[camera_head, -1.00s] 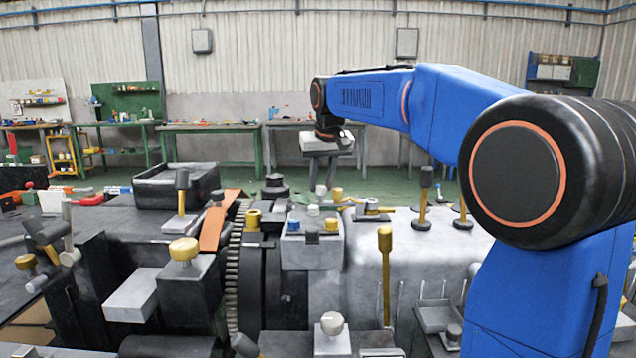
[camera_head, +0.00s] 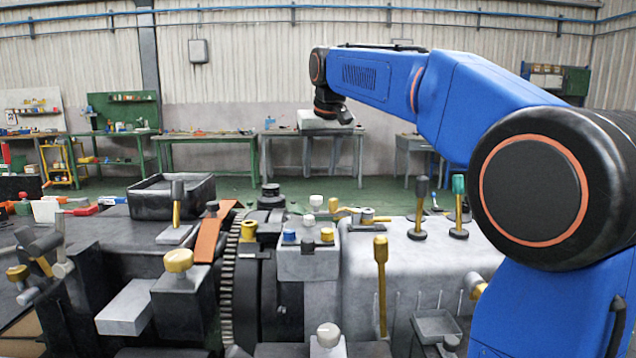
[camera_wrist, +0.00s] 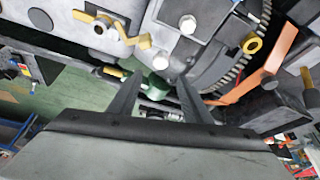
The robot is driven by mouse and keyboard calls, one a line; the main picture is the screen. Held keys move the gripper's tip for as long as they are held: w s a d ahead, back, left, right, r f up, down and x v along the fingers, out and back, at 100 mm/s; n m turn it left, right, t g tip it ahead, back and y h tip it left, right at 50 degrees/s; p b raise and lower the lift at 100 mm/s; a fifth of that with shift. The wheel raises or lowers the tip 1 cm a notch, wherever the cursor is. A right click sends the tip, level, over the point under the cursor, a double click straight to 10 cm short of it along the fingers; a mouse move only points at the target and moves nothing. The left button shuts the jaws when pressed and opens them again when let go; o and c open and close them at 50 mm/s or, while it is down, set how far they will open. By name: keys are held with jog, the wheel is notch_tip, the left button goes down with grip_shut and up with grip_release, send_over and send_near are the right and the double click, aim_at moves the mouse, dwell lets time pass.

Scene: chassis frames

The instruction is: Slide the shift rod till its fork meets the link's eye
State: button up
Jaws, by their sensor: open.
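My gripper (camera_wrist: 160,92) shows its two dark fingers apart in the wrist view. In the head view my gripper (camera_head: 325,121) is beyond the machine's far edge, and its fingers are hard to make out. Between and beyond the fingers in the wrist view are a green rounded part (camera_wrist: 153,82) and a small silvery piece (camera_wrist: 175,115). A short brass-coloured rod (camera_wrist: 115,72) lies just left of the fingers.
The toothed wheel (camera_head: 228,290), orange strip (camera_head: 207,240) and bolted block (camera_head: 306,262) stand on the machine. A tall brass handle (camera_head: 381,280) and upright levers (camera_head: 420,205) rise from the grey casing (camera_head: 425,250).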

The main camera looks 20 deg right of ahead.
jog(key=v, duration=0.8)
jog(key=shift+r, duration=0.35)
jog(key=shift+s, duration=0.2)
